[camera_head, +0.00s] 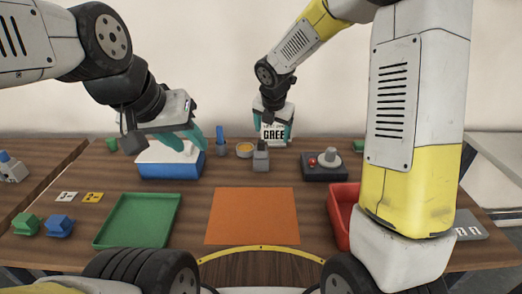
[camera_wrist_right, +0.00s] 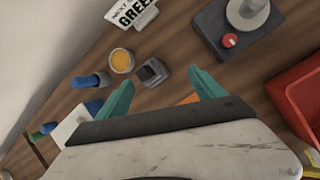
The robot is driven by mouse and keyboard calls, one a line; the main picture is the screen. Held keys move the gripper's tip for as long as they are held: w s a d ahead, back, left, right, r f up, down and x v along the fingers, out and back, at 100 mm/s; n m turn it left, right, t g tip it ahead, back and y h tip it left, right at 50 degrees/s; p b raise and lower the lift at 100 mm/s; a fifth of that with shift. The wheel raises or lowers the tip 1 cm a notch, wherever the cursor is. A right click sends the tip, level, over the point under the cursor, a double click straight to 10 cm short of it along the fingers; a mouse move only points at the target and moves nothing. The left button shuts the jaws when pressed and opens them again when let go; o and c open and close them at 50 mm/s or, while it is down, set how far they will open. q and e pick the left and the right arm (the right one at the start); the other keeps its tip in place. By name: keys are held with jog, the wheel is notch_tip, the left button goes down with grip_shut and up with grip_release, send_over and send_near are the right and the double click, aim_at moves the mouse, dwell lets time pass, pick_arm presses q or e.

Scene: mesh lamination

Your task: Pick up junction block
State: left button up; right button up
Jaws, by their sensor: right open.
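A small grey block (camera_head: 261,157) with a raised top stands on the table behind the orange mat; I take it to be the junction block. In the right wrist view the grey block (camera_wrist_right: 152,72) has a dark hollow in its top and shows just beyond and between the fingertips. My right gripper (camera_head: 275,132) is open and empty, above and behind the block, with its teal fingers pointing down. It also shows in the right wrist view (camera_wrist_right: 161,80). My left gripper (camera_head: 165,143) hangs over the blue-and-white box at the left, its teal fingers apart and empty.
The orange mat (camera_head: 252,216), green tray (camera_head: 138,220) and red bin (camera_head: 340,215) lie in front. A yellow-topped cup (camera_head: 244,150), blue-and-white box (camera_head: 170,162), dark base with red knob (camera_head: 325,168) and "GREE" sign (camera_head: 275,134) surround the block. Green (camera_head: 27,224) and blue (camera_head: 60,226) blocks sit far left.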

aim_at(260, 142)
jog(key=w+a+f+n, duration=0.1)
jog(key=f, duration=0.1)
jog(key=w+a+f+n, duration=0.1)
jog(key=f+n, duration=0.1)
jog(key=w+a+f+n, duration=0.1)
jog(key=n, duration=0.1)
jog(key=shift+a+f, duration=0.4)
jog(key=x, duration=0.7)
jog(key=shift+d+f, duration=0.15)
jog(key=shift+f, duration=0.1)
grip_shut()
